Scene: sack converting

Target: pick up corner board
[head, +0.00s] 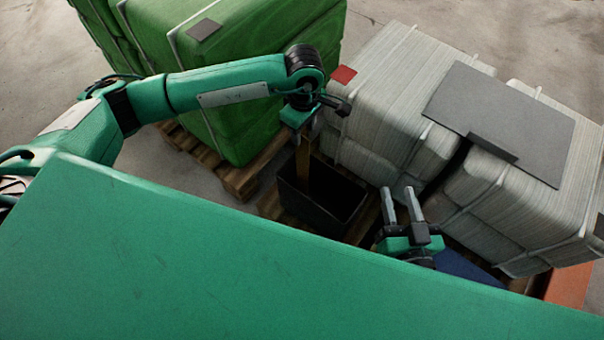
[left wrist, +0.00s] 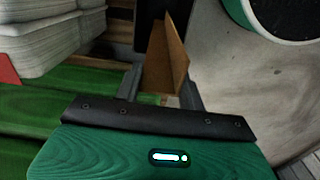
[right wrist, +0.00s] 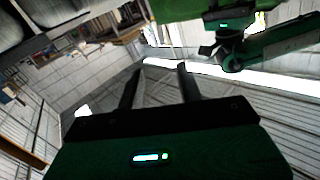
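The corner board (head: 302,158) is a brown, folded L-shaped strip standing upright in a black bin (head: 345,210). In the left wrist view the corner board (left wrist: 168,58) shows between the two fingers of my left gripper (left wrist: 163,88). In the head view my left gripper (head: 302,120) is at the board's upper end, above the bin. Its fingers are apart, with a gap beside the board. My right gripper (head: 402,198) is open and empty to the right of the bin; its spread fingers (right wrist: 157,75) also show in the right wrist view.
A green wrapped stack (head: 230,70) on a wooden pallet (head: 235,178) stands left of the bin. Bare floor lies behind.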

